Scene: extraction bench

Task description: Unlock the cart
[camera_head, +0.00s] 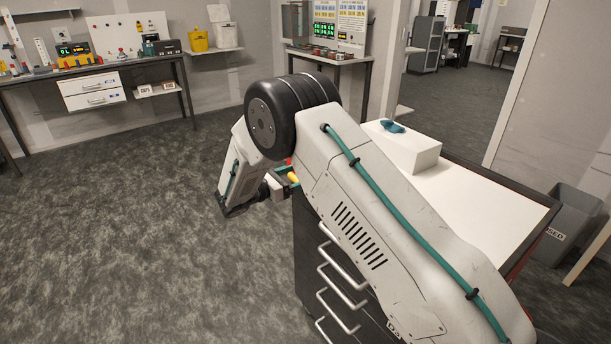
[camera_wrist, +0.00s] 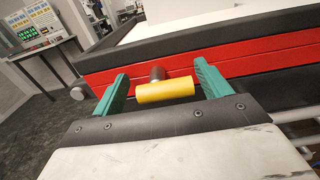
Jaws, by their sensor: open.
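The cart (camera_head: 485,205) has a white top with a dark rim and several drawers with bar handles on its front. A red band (camera_wrist: 265,63) runs under the rim in the wrist view. A yellow cylindrical knob (camera_wrist: 165,92) on a dark stem sticks out of the red band and lies roughly level. My gripper (camera_wrist: 160,75) is open, its teal fingers on either side of the knob with gaps to both. In the head view the gripper (camera_head: 284,173) is at the cart's left end, partly hidden by my arm, and a bit of the yellow knob (camera_head: 293,177) shows.
A white box (camera_head: 408,150) with a blue item on it stands on the cart top. A grey bin (camera_head: 570,225) is right of the cart, beside a doorway. A workbench (camera_head: 95,72) and a side table (camera_head: 330,55) stand at the back wall. The carpet at left is clear.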

